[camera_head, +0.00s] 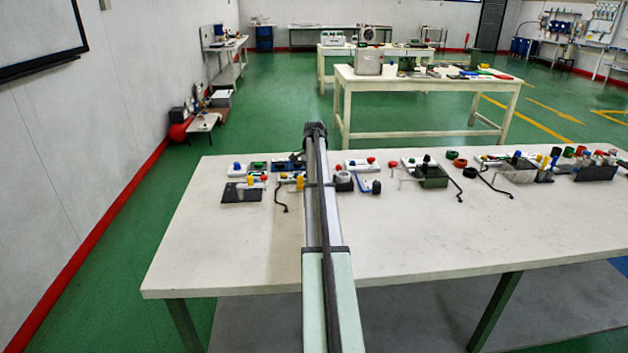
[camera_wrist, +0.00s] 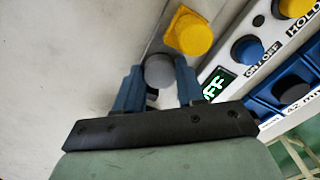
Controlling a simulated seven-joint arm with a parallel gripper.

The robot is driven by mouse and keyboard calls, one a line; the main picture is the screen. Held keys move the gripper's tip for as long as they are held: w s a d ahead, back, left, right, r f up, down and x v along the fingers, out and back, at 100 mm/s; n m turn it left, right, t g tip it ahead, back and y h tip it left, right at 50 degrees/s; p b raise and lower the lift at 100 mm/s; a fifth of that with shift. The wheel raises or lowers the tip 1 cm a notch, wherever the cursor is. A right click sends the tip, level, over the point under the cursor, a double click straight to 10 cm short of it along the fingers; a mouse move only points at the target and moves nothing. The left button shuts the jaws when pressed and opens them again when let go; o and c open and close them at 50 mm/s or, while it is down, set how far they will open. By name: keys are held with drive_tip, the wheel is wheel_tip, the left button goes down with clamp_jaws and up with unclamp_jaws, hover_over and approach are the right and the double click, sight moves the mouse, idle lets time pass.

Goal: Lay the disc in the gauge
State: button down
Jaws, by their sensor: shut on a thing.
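In the wrist view my gripper (camera_wrist: 160,88) has its two blue fingers closed on either side of a grey round piece (camera_wrist: 158,70), which looks like the disc. A grey bar with a yellow knob (camera_wrist: 192,33) lies just beyond the piece. A white instrument body (camera_wrist: 244,18) with a lit display (camera_wrist: 216,84), a blue ON/OFF button (camera_wrist: 247,49) and HOLD lettering is close on the right. It may be the gauge, but I cannot tell for sure. In the head view my arm covers the gripper and the piece.
A blue holder (camera_wrist: 267,100) marked 42 mm, with a dark round part in it, is at the right. In the head view several small devices line the far edge of the white table (camera_head: 440,235). The table's near half is clear.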

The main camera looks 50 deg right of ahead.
drive_tip(key=shift+f, duration=0.15)
drive_tip(key=c, duration=0.6)
unclamp_jaws()
drive_tip(key=shift+r, duration=3.5)
